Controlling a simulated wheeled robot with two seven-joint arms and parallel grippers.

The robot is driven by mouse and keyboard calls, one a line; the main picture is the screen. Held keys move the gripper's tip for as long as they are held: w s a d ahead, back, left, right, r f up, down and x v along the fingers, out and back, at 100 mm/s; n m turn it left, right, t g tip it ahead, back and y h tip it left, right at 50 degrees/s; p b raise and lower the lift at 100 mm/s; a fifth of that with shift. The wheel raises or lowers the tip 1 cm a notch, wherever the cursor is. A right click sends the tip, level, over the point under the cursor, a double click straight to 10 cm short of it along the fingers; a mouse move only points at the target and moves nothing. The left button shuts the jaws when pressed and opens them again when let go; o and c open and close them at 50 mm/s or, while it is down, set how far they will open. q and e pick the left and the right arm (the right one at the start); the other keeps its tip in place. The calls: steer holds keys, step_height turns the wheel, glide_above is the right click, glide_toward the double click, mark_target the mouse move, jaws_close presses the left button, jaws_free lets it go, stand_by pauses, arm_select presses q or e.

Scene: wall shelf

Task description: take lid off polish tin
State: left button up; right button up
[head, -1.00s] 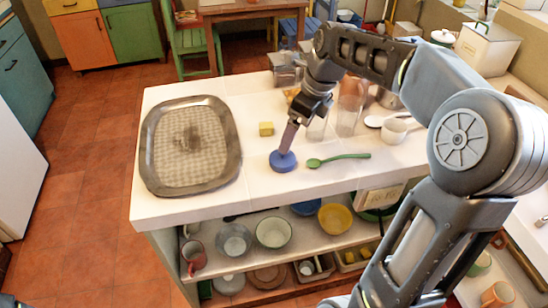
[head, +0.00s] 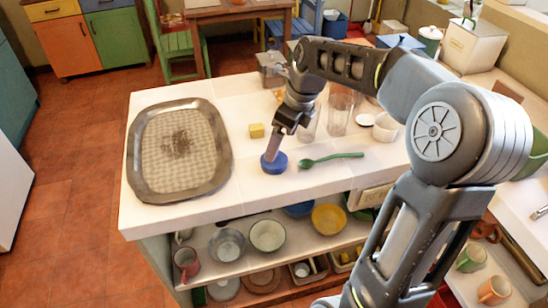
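A round blue tin (head: 274,163) sits flat on the white counter, near its front edge. My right gripper (head: 271,152) comes down from above, its brownish lower part touching or just over the top of the tin. The finger gap is too small and too dark to read, so I cannot tell whether it is open or shut. I cannot make out a seam between lid and body. My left gripper is out of view.
A green spoon (head: 335,158) lies right of the tin. Glasses (head: 340,113) and a white cup (head: 386,127) stand behind. Bowls (head: 267,236) fill the shelf below.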

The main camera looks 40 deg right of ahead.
steer(key=p+x, duration=0.1)
steer(key=x, duration=0.4)
steer(key=shift+w+f, duration=0.1)
steer(key=shift+w, duration=0.1)
steer(key=shift+a, duration=0.1)
steer(key=shift+c, duration=0.3)
steer(key=c, duration=1.3)
